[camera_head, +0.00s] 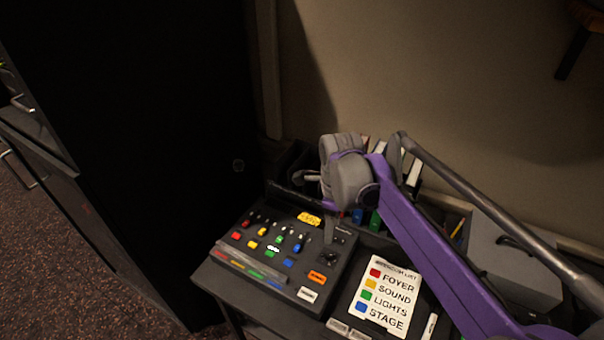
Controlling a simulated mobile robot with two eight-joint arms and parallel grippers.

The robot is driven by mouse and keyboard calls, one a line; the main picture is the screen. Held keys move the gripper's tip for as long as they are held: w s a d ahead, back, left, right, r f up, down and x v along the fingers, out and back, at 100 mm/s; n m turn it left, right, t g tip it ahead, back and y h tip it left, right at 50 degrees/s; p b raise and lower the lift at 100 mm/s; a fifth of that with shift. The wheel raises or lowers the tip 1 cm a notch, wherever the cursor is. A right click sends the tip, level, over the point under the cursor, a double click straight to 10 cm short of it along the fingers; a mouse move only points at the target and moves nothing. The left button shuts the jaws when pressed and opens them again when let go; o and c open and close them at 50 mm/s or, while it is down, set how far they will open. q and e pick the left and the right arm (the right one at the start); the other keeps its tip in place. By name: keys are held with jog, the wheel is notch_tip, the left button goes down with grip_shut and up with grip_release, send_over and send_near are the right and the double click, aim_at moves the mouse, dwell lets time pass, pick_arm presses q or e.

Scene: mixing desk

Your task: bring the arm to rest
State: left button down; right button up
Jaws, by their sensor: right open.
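My right arm (415,230), purple and grey, reaches in from the lower right over the desk. Its grey wrist (350,180) is above the back right part of the mixing console. My right gripper (311,190) is at the wrist's left side, small and partly hidden by the wrist. It is open and nothing shows between its fingers. The mixing console (225,252) lies below it, with red, yellow, green, blue and white caps and buttons. I cannot tell how high the gripper is above the console. My left gripper is out of view.
A card (385,298) listing FOYER, SOUND, LIGHTS and STAGE lies right of the console. Upright binders (413,174) stand behind the wrist. A grey box (510,262) sits behind the arm at the right. A dark panel (150,130) rises at the left. Carpet shows at lower left.

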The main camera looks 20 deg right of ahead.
jog(key=s+a+f+n+t+p, duration=0.1)
jog(key=s+a+n+t+p, duration=0.1)
jog(key=s+n, duration=0.6)
jog(key=s+a+f+n+t+p, duration=0.1)
jog(key=s+a+n+t+p, duration=0.2)
jog(key=n, duration=1.5)
jog(key=s+a, duration=0.1)
jog(key=s, duration=0.3)
jog(key=shift+s+a+f, duration=0.25)
jog(key=shift+s, duration=0.15)
